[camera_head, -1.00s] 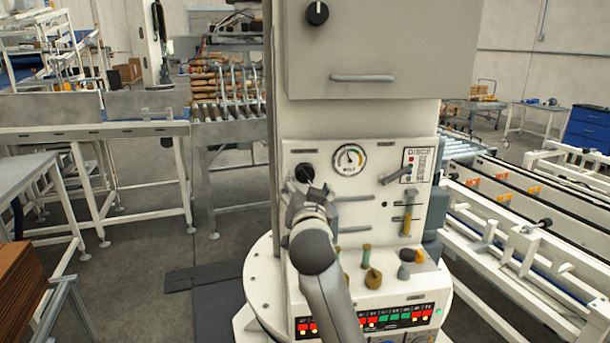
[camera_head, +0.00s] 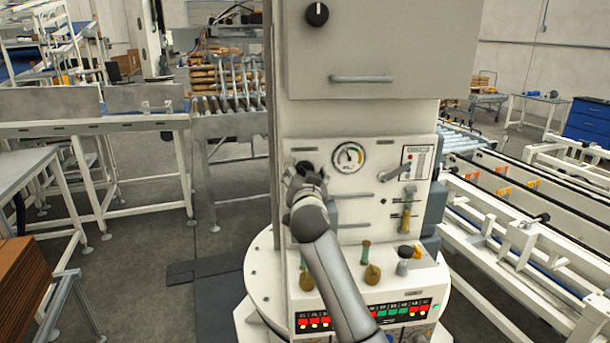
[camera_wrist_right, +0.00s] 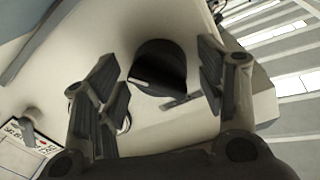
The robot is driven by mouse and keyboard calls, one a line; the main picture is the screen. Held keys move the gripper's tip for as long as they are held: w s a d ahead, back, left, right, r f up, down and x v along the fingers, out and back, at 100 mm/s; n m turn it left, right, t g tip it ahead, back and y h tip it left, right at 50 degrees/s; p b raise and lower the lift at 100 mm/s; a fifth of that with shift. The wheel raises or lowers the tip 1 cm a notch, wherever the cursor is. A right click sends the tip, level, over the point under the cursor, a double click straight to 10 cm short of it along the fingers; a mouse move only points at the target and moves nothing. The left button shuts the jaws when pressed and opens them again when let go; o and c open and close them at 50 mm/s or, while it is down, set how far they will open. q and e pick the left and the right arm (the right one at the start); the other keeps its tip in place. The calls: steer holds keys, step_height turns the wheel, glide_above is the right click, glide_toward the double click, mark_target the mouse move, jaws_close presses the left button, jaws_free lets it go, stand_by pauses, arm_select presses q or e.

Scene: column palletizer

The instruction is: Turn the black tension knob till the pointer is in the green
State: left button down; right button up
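The black tension knob (camera_head: 304,165) is at the upper left of the machine's white panel, partly hidden by my right gripper (camera_head: 306,181). In the right wrist view the knob (camera_wrist_right: 158,66) sits between the two spread fingers of the gripper (camera_wrist_right: 160,63), with a gap visible on both sides. The gripper is open and not closed on the knob. The round gauge (camera_head: 349,158) is to the right of the knob. Its dark pointer leans near the top of the dial; which colour it is on is too small to tell. My left gripper is not in view.
The panel also has a lever (camera_head: 396,172), slots and small handles below. A red and green indicator strip (camera_head: 362,312) is lower down. Another black knob (camera_head: 317,14) is on the cabinet above. Conveyors stand on both sides.

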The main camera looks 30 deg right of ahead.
steer(key=c, duration=0.8)
steer(key=shift+f+m+b, duration=0.1)
steer(key=shift+m+b, duration=0.55)
steer(key=shift+m, duration=0.15)
steer(key=shift+m+b, duration=0.3)
steer(key=shift+m, duration=1.7)
